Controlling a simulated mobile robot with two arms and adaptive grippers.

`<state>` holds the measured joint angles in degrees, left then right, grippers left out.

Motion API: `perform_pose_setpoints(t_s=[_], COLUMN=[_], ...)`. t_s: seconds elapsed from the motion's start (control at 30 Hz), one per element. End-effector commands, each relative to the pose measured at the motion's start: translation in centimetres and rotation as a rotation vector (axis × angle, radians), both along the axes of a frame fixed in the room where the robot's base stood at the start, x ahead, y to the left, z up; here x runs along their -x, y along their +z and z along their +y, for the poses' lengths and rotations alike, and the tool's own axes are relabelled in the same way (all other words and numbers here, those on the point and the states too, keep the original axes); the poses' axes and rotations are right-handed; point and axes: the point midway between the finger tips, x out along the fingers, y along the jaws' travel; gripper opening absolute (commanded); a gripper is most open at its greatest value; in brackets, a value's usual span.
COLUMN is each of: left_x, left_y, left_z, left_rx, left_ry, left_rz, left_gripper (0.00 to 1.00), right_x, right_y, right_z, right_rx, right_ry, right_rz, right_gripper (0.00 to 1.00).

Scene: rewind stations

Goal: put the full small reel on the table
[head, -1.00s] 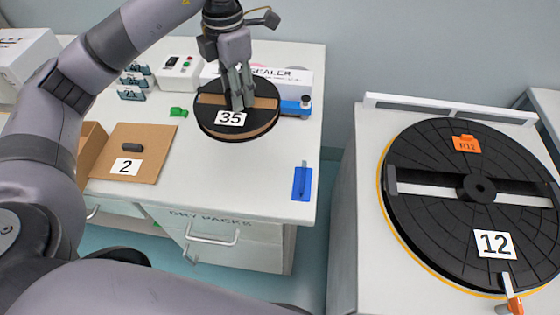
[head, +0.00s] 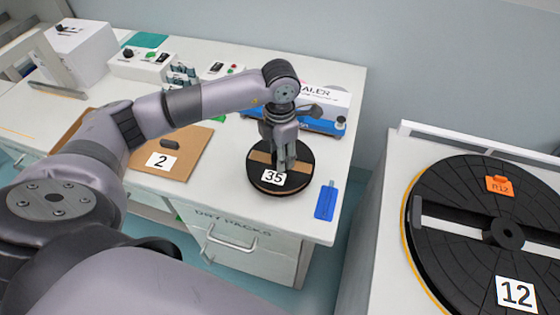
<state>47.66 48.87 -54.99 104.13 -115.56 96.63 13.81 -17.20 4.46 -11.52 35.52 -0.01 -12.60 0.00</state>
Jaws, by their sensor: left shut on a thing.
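The small reel (head: 301,178) is a black disc with a tan band across it and a white label reading 35. It is over the right part of the white table (head: 222,208), close to the table top; I cannot tell whether it touches. My left gripper (head: 283,166) points down at the middle of the reel and is shut on it, hiding its hub. My right gripper is not in view.
A blue tool (head: 326,201) lies right of the reel near the table's edge. A blue and white sealer (head: 322,108) stands behind. A large black turntable labelled 12 (head: 470,200) stands at right.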

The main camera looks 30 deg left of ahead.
Motion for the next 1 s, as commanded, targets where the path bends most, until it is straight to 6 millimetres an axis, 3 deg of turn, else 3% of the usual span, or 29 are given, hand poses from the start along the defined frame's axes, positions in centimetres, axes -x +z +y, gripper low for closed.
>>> perform_pose_setpoints(t_s=[0.3, 0.7, 0.73, 1.0], left_x=[0.0, 0.0, 0.0, 0.1], left_y=[-3.8, -4.4, -4.4, -4.3], left_z=[0.0, 0.0, 0.0, 0.0], left_rx=[0.001, 0.001, -0.001, -0.001], left_ry=[-0.001, 0.000, 0.000, 0.000], left_rz=[0.001, -0.001, 0.001, 0.002], left_gripper=[0.00, 0.00, 0.40, 0.58], right_x=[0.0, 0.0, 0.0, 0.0], right_y=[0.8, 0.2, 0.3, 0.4], right_z=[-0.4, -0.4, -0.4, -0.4], right_rx=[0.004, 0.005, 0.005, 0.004], right_ry=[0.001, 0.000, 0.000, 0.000], right_rz=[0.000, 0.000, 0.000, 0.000], right_gripper=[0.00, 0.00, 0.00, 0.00])
